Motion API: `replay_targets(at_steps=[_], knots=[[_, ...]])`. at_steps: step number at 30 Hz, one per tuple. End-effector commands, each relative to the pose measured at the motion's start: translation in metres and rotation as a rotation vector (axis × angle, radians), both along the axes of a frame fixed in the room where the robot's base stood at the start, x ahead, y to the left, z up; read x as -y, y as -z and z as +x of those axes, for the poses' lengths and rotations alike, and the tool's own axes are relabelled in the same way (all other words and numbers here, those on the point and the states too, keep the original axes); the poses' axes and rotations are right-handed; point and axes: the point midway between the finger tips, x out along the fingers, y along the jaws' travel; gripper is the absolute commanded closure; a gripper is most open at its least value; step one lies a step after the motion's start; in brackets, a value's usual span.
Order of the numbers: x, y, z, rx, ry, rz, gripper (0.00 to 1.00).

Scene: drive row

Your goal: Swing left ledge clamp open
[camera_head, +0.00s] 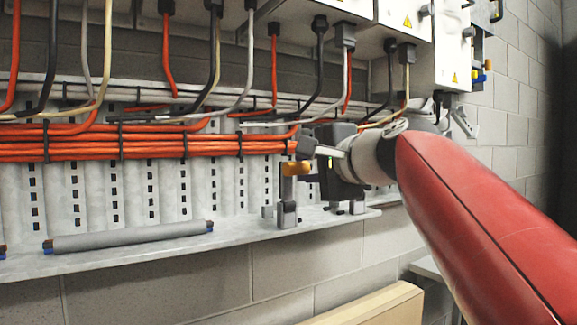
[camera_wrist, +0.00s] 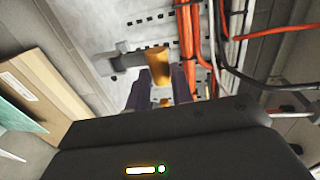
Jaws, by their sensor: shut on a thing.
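The left ledge clamp (camera_head: 287,213) stands on the pale metal ledge (camera_head: 240,236), a grey upright body with an orange handle (camera_head: 296,168) at its top. My gripper (camera_head: 312,165) reaches in from the right at the handle's height. In the wrist view the orange handle (camera_wrist: 158,63) sits between the two dark fingers of my gripper (camera_wrist: 160,88), which are shut on it. A grey part of the clamp (camera_wrist: 126,59) extends left from the handle. My gripper's body hides part of the area right of the clamp.
Orange cables (camera_head: 190,144) run along the wall just behind and above the clamp. Hanging cables and white cabinets (camera_head: 408,65) are overhead. A grey roller (camera_head: 130,237) lies on the ledge at left. A pale wooden box (camera_head: 375,306) is below.

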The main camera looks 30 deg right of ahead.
Motion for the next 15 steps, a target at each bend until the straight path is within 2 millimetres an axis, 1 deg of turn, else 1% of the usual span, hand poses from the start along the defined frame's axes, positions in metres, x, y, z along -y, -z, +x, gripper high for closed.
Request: replay_targets(at_steps=[1,2,3,5,6,15], knots=[[-0.0019,0.0245,0.0111,-0.056,-0.014,0.004,1.00],[-0.0020,0.0245,0.0111,-0.056,-0.014,0.004,1.00],[-0.0021,0.0246,0.0110,-0.057,-0.015,0.004,0.73],[-0.0022,0.0243,0.0109,-0.056,-0.015,0.003,0.66],[-0.0022,0.0241,0.0108,-0.056,-0.015,0.004,0.64],[-0.0020,0.0232,0.0098,-0.056,-0.014,0.004,0.66]])
